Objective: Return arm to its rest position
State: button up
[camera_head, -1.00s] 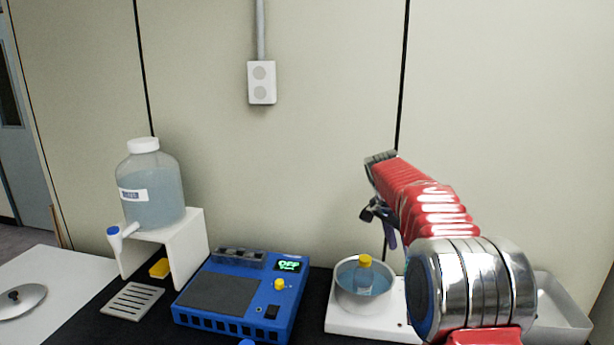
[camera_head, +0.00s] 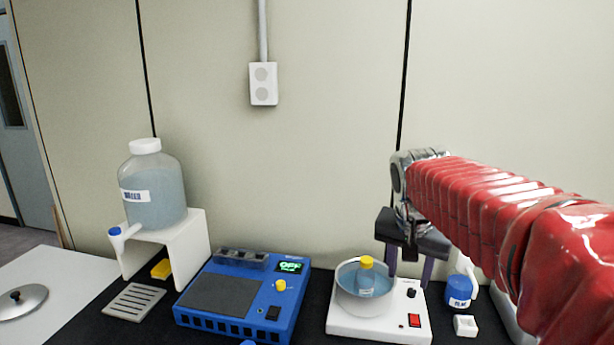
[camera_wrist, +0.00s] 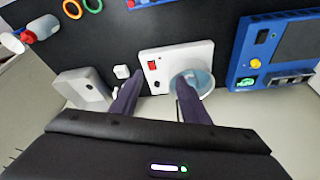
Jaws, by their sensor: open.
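My gripper (camera_head: 408,258) hangs from the end of my red arm at the right of the head view, fingers pointing down. It is behind and above the right part of the white hot plate (camera_head: 345,326). In the wrist view, my gripper (camera_wrist: 158,100) shows two dark fingers spread apart with nothing held between them. A yellow-capped vial (camera_head: 365,282) stands in the bowl.
A blue device (camera_head: 245,298) with an OFF display stands left of the hot plate. A large bottle (camera_head: 150,190) rests on a white stand (camera_head: 165,240). A blue-labelled bottle (camera_head: 459,291) and a small white block (camera_head: 465,326) stand at right. A wall lies behind.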

jog(key=s+a+f+n+t+y, duration=0.1)
jog(key=s+a+f+n, duration=0.1)
jog(key=s, duration=0.9)
jog(key=s+a+f+n, duration=0.2)
jog(key=s+f+n, duration=0.2)
jog(key=s, duration=0.6)
jog(key=shift+s+a+f+t+y, duration=0.2)
jog(key=shift+s+f+t+y, duration=0.2)
jog(key=shift+f, duration=0.5)
